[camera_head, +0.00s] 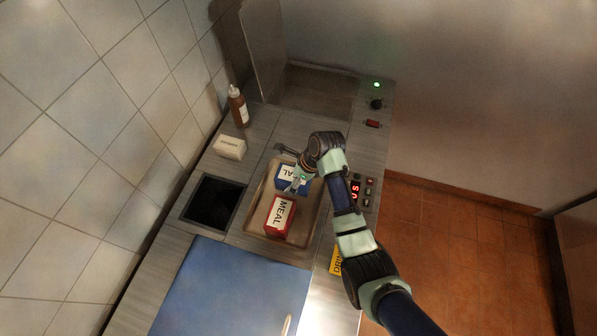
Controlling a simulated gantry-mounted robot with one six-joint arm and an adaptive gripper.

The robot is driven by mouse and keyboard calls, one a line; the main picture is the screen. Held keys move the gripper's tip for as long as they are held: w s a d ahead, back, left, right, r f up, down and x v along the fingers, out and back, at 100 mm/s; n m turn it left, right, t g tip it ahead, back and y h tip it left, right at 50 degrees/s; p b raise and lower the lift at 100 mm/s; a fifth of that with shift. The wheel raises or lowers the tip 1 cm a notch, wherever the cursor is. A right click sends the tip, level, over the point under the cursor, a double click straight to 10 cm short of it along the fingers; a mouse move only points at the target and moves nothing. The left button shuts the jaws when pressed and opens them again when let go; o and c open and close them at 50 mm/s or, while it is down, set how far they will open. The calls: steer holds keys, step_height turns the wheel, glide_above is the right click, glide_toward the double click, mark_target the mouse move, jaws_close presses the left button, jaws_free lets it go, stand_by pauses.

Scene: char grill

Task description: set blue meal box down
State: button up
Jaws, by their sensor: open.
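The blue meal box (286,173), with a white label, rests in a shallow metal tray (256,223) on the counter. A red meal box (280,217) sits in the same tray, just below the blue box in the picture.
A dark square opening (212,203) lies left of the tray. A pale labelled block (230,147) and a brown bottle (238,106) stand by the tiled wall. A blue panel (230,290) lies below. Controls (356,189) line the right edge.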

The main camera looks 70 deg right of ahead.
steer(key=v, duration=1.1)
steer(key=shift+s+r, duration=0.15)
steer(key=shift+r, duration=0.05)
steer(key=w+a+r+n+t+h, duration=0.1)
steer(key=w+a+r+n, duration=0.1)
steer(key=w+a+n, duration=0.6)
steer(key=w+a+r+n+t+h, duration=0.1)
steer(key=w+a+r+n+t, duration=0.1)
steer(key=w+a+n, duration=0.5)
steer(key=a+r+n+t, duration=0.1)
steer(key=a+r+n, duration=0.2)
steer(key=a+n, duration=0.4)
steer(key=s+a+r+n+t+y, duration=0.1)
steer(key=a+r+n, duration=0.3)
steer(key=a, duration=0.6)
steer(key=s+a+r+n+t, duration=0.1)
steer(key=a+r+n+t, duration=0.2)
steer(key=a+n, duration=0.6)
steer(key=shift+s+r+n+y, duration=0.3)
steer(key=shift+r+y, duration=0.1)
steer(key=shift+r, duration=0.3)
steer(key=shift+o, duration=0.2)
steer(key=shift+w, duration=0.1)
steer(key=shift+o, duration=0.3)
